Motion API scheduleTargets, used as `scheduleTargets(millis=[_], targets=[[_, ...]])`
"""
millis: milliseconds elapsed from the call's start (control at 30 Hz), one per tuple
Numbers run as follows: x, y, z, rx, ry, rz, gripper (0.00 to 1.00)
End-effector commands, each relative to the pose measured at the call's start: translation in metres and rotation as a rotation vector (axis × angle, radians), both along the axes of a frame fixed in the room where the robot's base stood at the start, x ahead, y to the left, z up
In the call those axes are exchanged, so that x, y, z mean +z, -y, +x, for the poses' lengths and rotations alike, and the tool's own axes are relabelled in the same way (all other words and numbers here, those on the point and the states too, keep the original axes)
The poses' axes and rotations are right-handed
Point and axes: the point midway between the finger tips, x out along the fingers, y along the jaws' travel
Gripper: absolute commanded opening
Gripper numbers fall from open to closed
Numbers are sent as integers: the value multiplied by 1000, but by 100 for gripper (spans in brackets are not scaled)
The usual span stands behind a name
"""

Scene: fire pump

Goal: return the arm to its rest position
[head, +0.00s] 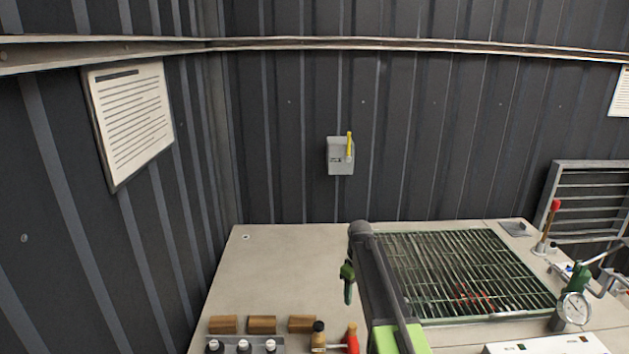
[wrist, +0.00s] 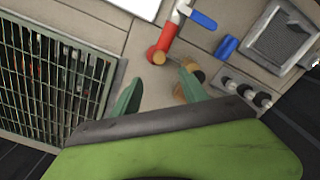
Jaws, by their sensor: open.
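My gripper (head: 348,282) shows in the head view as a small green shape at the end of my dark grey arm (head: 383,285), above the beige worktop and left of the grate. In the wrist view my gripper (wrist: 160,84) has its two green fingers spread apart with nothing between them. A dark and tan knob (wrist: 193,84) is partly hidden by the right finger.
The green-barred grate (head: 465,270) is set into the worktop (head: 275,265). Wooden blocks (head: 262,325) and a bottle rack (head: 245,346) stand at the front left. A pressure gauge (head: 574,308) is at the right. A grey wall box (head: 340,158) hangs behind. The worktop's back left is clear.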

Motion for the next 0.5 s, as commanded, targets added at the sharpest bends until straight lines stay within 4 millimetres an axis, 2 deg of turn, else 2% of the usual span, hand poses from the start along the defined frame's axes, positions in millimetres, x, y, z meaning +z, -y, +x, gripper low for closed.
scheduleTargets(millis=[33, 200, 267, 400, 500], targets=[[-32, 1, -16, -1, 0, 0, 51], [-84, 5, -82, -53, 0, 0, 51], [-99, 6, -109, -103, 0, 0, 51], [-128, 8, -178, -270, 1, 0, 51], [-131, 9, -217, -407, 1, 0, 51]])
